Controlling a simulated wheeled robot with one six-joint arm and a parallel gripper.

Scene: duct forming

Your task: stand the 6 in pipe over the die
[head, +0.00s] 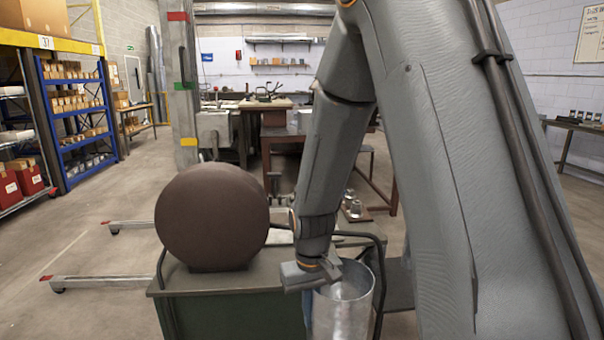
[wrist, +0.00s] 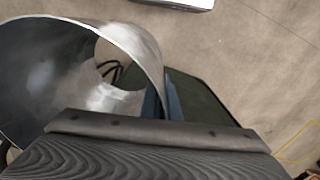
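The 6 in pipe (head: 345,306) is a shiny metal cylinder, open at the top, at the right end of the green bench; its lower part is cut off by the picture edge. Its open mouth and inner wall (wrist: 38,75) fill the upper left of the wrist view. My gripper (head: 312,275) is at the near left part of the pipe's rim, and its dark front plate (wrist: 150,130) covers that rim in the wrist view. Whether the fingers clamp the wall is hidden. A large brown round block, which looks like the die (head: 211,217), stands on the bench left of my gripper.
The green bench (head: 230,312) has a grey top and dark bent rails (head: 380,290) around it. A post on long floor legs (head: 105,281) stands behind left. Work tables and a blue shelf (head: 75,115) are farther back. Floor on the left is mostly clear.

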